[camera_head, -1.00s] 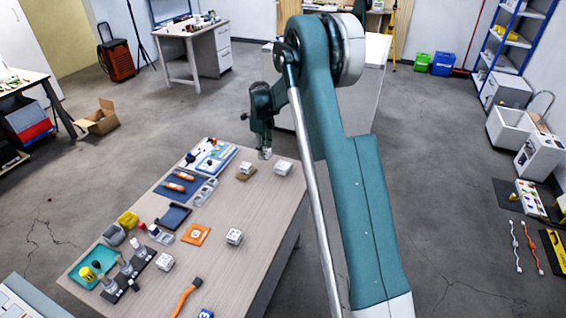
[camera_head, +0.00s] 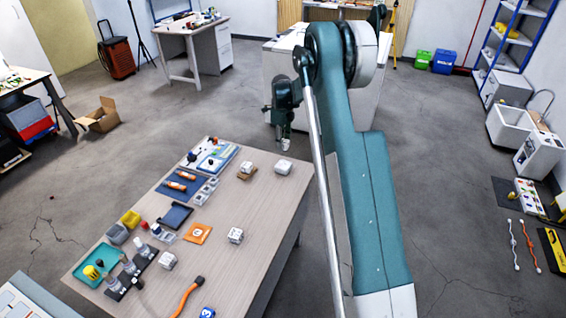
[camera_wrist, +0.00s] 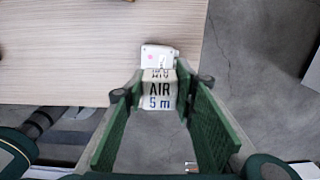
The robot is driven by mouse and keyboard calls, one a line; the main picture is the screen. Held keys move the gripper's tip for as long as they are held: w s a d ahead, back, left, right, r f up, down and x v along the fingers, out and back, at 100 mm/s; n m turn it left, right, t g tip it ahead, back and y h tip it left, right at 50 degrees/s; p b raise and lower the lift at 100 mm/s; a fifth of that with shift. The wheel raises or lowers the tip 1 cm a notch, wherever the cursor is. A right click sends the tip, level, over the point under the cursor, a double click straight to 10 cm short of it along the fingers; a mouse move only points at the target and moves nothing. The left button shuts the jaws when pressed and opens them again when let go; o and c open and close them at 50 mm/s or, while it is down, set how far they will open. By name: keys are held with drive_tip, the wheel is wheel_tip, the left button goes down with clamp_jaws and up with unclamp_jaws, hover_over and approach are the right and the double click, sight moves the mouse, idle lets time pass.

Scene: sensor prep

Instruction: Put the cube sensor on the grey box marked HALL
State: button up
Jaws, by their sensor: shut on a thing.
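My gripper (camera_head: 285,143) hangs beyond the far right corner of the table in the head view, with a small pale thing at its tip. In the wrist view its green fingers (camera_wrist: 161,92) are shut on a pale cube (camera_wrist: 159,101) marked "AIR 5 m", which I take to be the cube sensor. A whitish box (camera_wrist: 157,56) with a pink dot shows just past the cube, near the table edge; I cannot tell whether they touch. In the head view a pale box (camera_head: 283,167) sits near that edge. I cannot read HALL on any box.
The wooden table (camera_head: 215,268) carries another pale box (camera_head: 246,167) on a brown pad, pale cubes (camera_head: 236,235) and (camera_head: 168,260), an orange card (camera_head: 198,233) and a teal tray (camera_head: 82,269). Bare tabletop lies along its right side. Open floor lies beyond the edge.

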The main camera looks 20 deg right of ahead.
hover_over(282, 163)
drive_tip(key=shift+s+f, duration=0.15)
drive_tip(key=shift+f, duration=2.7)
drive_tip(key=shift+f+b, duration=0.35)
drive_tip(key=shift+f, duration=1.5)
drive_tip(key=shift+f, duration=0.2)
drive_tip(key=o, duration=0.9)
drive_tip(key=shift+r, duration=0.15)
wheel_tip(282, 163, up, 12)
drive_tip(key=shift+r+p, duration=0.1)
drive_tip(key=shift+p, duration=0.3)
